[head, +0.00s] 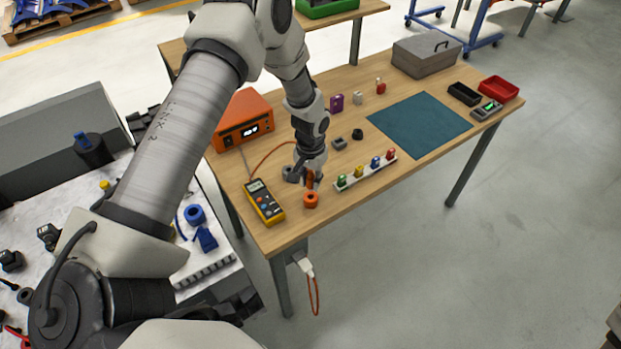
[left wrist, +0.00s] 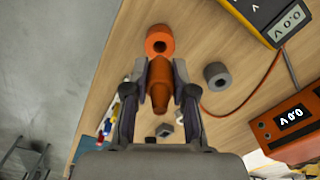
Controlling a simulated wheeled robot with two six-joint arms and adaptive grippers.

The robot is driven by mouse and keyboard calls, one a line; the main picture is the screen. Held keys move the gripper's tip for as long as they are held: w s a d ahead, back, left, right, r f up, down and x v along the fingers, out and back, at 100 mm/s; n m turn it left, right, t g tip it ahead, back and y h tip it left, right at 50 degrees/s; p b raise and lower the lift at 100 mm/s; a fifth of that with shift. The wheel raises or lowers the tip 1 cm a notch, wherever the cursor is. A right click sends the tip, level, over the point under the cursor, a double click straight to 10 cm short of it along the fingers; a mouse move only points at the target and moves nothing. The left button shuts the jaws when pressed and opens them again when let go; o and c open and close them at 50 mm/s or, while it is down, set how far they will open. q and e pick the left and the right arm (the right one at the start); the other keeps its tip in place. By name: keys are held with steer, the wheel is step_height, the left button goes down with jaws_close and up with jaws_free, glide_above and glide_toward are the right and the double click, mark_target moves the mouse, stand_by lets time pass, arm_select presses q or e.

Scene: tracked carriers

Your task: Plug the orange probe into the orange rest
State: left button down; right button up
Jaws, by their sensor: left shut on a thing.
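The orange probe (left wrist: 160,84) is between the fingers of my left gripper (left wrist: 160,92) in the left wrist view, and the fingers are shut on it. The orange rest (left wrist: 159,41), a short cylinder with a hole in its top, stands on the table just beyond the probe's end. In the head view my left gripper (head: 308,180) is low over the table, with the probe (head: 310,180) partly hidden by the fingers. The orange rest (head: 311,200) is just in front of it. The probe appears apart from the rest. My right gripper is not in view.
A grey rest (left wrist: 217,75) stands beside the gripper. A yellow multimeter (head: 264,202) lies left of the orange rest, and an orange power unit (head: 242,120) stands behind it. A white rack (head: 366,173) with coloured pieces is to the right. The teal mat (head: 419,125) is bare.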

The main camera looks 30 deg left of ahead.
mark_target(310, 190)
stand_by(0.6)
arm_select(q)
steer(key=shift+f+b, duration=1.4)
steer(key=shift+f, duration=0.85)
steer(key=c, duration=0.9)
jaws_free()
steer(key=shift+o, duration=0.2)
step_height(310, 190, up, 12)
